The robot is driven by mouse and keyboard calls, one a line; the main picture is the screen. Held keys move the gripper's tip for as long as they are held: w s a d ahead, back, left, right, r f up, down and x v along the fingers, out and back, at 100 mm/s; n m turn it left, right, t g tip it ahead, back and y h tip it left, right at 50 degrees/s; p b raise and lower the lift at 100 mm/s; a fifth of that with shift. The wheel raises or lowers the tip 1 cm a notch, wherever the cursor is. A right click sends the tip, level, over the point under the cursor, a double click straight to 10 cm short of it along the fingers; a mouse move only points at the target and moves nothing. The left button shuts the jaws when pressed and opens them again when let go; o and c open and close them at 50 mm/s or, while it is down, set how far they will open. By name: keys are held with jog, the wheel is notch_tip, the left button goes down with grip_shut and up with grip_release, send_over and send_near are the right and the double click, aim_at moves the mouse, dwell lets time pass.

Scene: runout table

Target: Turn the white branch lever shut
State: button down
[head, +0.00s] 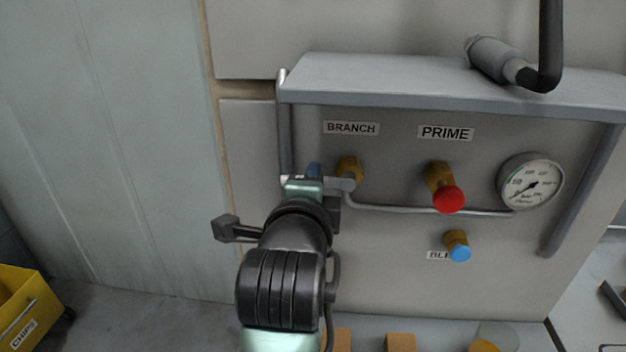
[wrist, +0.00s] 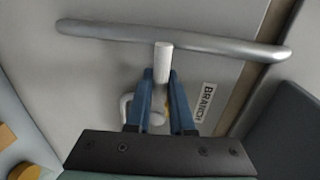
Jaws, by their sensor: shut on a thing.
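The white branch lever (head: 340,184) runs sideways from the brass branch valve (head: 349,167) under the BRANCH label (head: 351,128). My gripper (head: 312,172) is at the lever, left of the valve, and hides part of it. In the wrist view the lever (wrist: 163,62) lies between the two blue fingers of my gripper (wrist: 162,80), which are shut on it. Its pale end sticks out past the fingertips, close to a grey rail. The valve end is mostly hidden behind the fingers.
A grey rail (wrist: 105,31) crosses just beyond the lever's end. To the right are a red PRIME knob (head: 447,199), a blue knob (head: 460,253) and a gauge (head: 531,183). A grey shelf (head: 400,79) overhangs the panel. A yellow bin (head: 24,306) stands lower left.

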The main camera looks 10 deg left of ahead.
jog(key=c, duration=0.8)
grip_release()
jog(key=shift+s+r+b, duration=0.45)
jog(key=shift+s+b, duration=0.55)
jog(key=shift+s, duration=1.15)
jog(key=shift+s+r+b, duration=0.45)
jog(key=shift+s+b, duration=0.5)
jog(key=shift+s, duration=1.15)
jog(key=shift+s+r+b, duration=0.45)
jog(key=shift+s+b, duration=0.55)
jog(key=shift+s, duration=1.15)
